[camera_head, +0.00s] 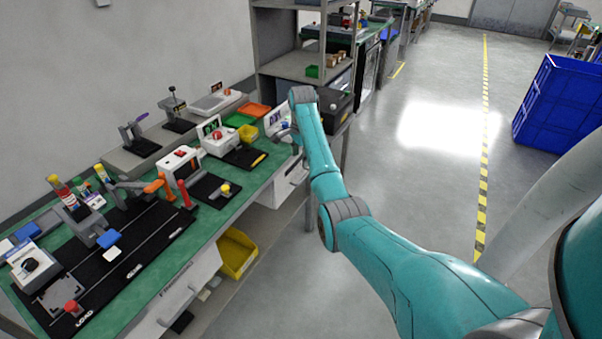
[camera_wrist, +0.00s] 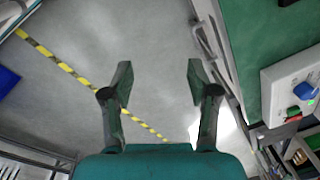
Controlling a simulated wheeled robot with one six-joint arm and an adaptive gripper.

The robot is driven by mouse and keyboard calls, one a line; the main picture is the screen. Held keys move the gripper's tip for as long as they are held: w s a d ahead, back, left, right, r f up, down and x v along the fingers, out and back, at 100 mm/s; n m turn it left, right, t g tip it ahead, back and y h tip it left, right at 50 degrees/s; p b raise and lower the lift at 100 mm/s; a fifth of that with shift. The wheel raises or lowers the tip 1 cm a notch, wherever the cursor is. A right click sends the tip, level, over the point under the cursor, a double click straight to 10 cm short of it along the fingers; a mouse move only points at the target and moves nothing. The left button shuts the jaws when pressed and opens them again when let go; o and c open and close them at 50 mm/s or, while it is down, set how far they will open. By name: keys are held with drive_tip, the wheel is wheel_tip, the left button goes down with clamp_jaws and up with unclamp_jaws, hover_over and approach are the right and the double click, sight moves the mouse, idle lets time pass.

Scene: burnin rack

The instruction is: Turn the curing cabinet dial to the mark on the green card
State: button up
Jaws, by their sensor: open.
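My gripper (camera_wrist: 157,82) is open and empty in the wrist view, with bare floor showing between its fingers. A white box (camera_wrist: 286,78) with a blue knob (camera_wrist: 304,91) and a small green light is at the right of the wrist view, apart from the fingers. I cannot tell for sure whether this knob is the curing cabinet dial. A white unit with a display (camera_head: 274,119) stands beside my wrist in the head view. I cannot pick out the green card.
The green-topped bench (camera_head: 213,228) holds several devices and black mats. A yellow bin (camera_head: 238,254) sits below it. A grey shelf rack (camera_head: 283,62) stands beyond. A blue crate (camera_head: 560,105) is at the right. The floor between is clear, with a yellow-black line (camera_head: 484,150).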

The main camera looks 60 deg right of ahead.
drive_tip(key=shift+n, duration=0.4)
drive_tip(key=f, duration=0.1)
drive_tip(key=a+f, duration=0.2)
drive_tip(key=shift+s+a+f, duration=0.15)
drive_tip(key=shift+s+a, duration=0.05)
drive_tip(key=shift+s, duration=0.05)
